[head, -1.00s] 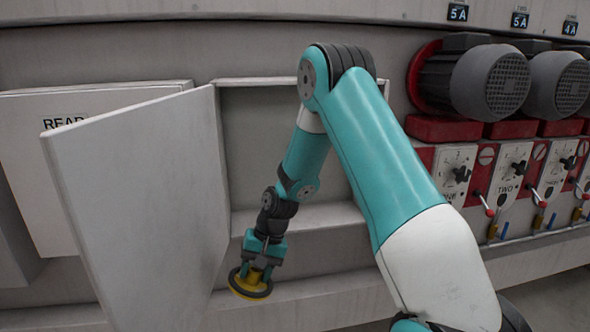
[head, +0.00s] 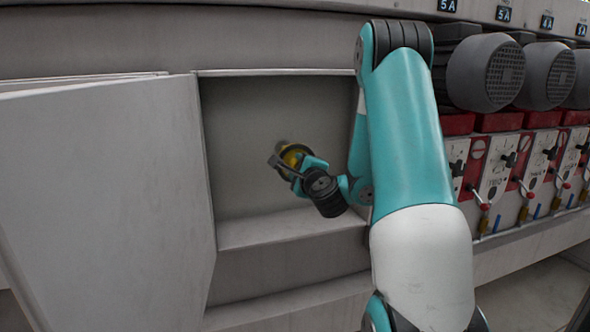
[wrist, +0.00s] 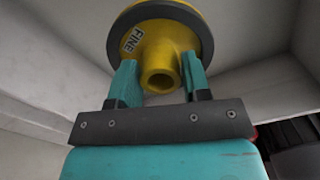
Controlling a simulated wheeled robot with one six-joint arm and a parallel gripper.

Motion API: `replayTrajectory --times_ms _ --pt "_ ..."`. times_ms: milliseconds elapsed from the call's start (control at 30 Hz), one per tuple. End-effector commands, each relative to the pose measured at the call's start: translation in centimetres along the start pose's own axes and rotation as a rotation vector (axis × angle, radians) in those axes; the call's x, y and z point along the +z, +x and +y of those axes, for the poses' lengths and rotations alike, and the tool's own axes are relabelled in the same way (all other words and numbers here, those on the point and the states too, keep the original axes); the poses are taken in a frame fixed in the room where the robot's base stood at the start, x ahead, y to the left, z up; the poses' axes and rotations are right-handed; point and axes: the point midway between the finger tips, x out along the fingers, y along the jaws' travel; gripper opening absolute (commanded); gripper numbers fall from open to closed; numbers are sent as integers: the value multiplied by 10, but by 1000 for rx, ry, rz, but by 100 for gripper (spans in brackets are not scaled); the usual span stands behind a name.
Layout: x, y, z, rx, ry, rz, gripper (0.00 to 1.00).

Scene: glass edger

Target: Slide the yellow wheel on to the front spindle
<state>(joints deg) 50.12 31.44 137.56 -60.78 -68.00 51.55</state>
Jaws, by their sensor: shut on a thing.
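The yellow wheel (wrist: 160,45) has a dark rim, a hollow hub and a label reading FINE. My gripper (wrist: 159,82) is shut on its hub, one teal finger on each side. In the head view the yellow wheel (head: 291,156) is held inside the open recess, in front of its back wall, its axis roughly level. A short greyish stub, perhaps the front spindle (head: 281,145), shows just beyond the wheel. I cannot tell whether the wheel is around it or only near it. The wheel hides the spindle in the wrist view.
The recess (head: 235,110) has a sill (head: 285,228) below and an open door (head: 110,190) at its left. My arm covers the recess's right edge. Motors (head: 487,72) and switch panels (head: 497,170) stand to the right.

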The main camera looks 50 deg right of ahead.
Motion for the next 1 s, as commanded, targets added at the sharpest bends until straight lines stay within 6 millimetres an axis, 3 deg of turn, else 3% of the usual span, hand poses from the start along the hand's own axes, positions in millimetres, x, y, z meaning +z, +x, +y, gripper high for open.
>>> replayTrajectory --times_ms 433,1000 --pt "-4 -1 -4 -9 11 9 6" --pt "-1 47 -7 -7 11 5 6"
